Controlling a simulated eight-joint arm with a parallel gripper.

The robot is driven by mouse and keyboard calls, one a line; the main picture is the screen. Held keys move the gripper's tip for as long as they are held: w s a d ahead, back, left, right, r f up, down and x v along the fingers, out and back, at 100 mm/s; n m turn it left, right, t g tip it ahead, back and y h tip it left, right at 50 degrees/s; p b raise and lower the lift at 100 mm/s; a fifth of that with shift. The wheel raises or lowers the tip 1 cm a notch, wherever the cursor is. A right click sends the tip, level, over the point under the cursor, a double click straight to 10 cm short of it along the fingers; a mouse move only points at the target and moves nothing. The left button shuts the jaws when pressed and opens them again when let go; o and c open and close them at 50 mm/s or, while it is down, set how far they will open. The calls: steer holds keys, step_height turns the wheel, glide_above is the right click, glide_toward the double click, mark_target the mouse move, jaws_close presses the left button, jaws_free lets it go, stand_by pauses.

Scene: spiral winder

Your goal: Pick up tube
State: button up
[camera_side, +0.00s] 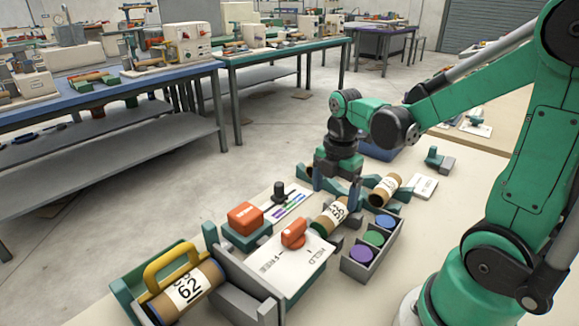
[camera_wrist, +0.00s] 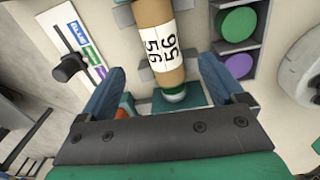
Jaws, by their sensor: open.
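A brown cardboard tube with a white label reading 56 (camera_wrist: 160,42) lies in the wrist view, ahead of and between the two blue fingers of my gripper (camera_wrist: 165,75). In the side view this tube (camera_side: 331,214) lies on the bench in front of my gripper (camera_side: 337,188), which points down over its far end. The gripper is open. A second tube (camera_side: 384,189) lies to the right of the gripper. A third tube, labelled 62 (camera_side: 187,288), lies in a green holder at the front left.
A grey tray (camera_side: 352,268) with blue, green and purple discs stands right of the 56 tube. An orange knob (camera_side: 293,234) on a white panel and a black slider on a colour card (camera_side: 288,203) are on its left. A yellow handle (camera_side: 170,263) arches over the 62 tube.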

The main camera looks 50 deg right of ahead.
mark_target(334, 209)
steer(key=shift+d+f+n, duration=0.25)
steer(key=shift+f+n, duration=0.15)
steer(key=shift+f, duration=2.6)
steer(key=c, duration=1.3)
steer(key=shift+r, duration=0.1)
steer(key=shift+c, duration=0.2)
